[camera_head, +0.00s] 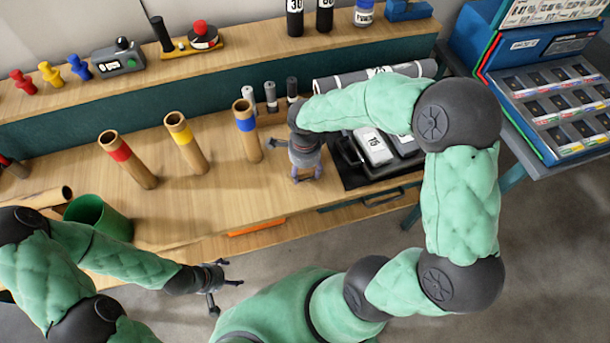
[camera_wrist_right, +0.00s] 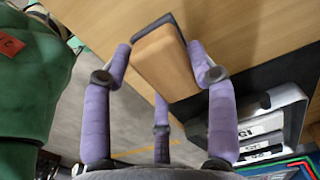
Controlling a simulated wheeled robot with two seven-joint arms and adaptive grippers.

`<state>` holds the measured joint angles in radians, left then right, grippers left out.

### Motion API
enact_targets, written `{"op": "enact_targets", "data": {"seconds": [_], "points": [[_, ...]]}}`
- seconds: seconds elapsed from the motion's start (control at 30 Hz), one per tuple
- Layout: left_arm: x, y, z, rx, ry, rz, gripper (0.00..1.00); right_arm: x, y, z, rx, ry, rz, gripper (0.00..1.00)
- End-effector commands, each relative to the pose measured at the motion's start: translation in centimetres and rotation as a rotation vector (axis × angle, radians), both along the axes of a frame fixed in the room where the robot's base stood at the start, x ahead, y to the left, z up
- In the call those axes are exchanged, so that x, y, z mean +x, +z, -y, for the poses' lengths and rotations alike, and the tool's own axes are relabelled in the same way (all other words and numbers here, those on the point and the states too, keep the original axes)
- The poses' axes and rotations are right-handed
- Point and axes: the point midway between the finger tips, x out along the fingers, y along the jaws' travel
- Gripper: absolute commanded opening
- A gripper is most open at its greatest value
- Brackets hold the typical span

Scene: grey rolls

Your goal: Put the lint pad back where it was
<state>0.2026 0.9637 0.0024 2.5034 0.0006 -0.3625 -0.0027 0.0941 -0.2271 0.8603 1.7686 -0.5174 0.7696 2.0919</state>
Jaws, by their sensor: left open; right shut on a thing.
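The lint pad (camera_wrist_right: 166,62), a light wooden block with a dark grey layer along its far edge, shows in the right wrist view. My right gripper (camera_wrist_right: 163,75) has its purple fingers closed around it. In the head view my right gripper (camera_head: 306,177) is over the front part of the bench, left of the black tray (camera_head: 352,180). There the pad is hidden under the hand. My left gripper (camera_head: 226,287) is open and empty, in front of the bench at lower left.
Bamboo tubes banded red (camera_head: 128,160), yellow (camera_head: 187,144) and blue (camera_head: 247,132) stand on the bench. A green bucket (camera_head: 98,215) stands left; a blue cabinet (camera_head: 530,55) stands right.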

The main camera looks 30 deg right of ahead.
Motion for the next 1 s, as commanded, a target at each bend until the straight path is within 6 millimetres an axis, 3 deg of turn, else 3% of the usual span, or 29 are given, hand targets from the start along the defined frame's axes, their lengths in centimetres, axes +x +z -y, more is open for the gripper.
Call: {"op": "enact_targets", "data": {"seconds": [0.2,0.47,0.5,0.57,1.0], "points": [[0.0,-1.1,0.0,0.0,0.0,0.0,0.75,0.0,-3.1,0.0,0.0,-0.001,-0.002,0.32],[0.0,-1.0,0.0,0.0,0.0,0.0,0.75,0.0,-3.1,0.0,0.001,-0.001,0.0,0.32],[0.0,-1.0,0.0,0.0,0.0,0.0,0.75,0.0,-3.1,0.0,0.0,-0.001,-0.001,0.66],[0.0,-1.0,0.0,0.0,0.0,0.0,0.75,0.0,-3.1,0.0,0.0,0.0,-0.001,0.81],[0.0,-0.7,0.0,0.0,0.0,0.0,0.75,0.0,-2.5,0.0,0.0,-0.001,0.0,0.81]]}}
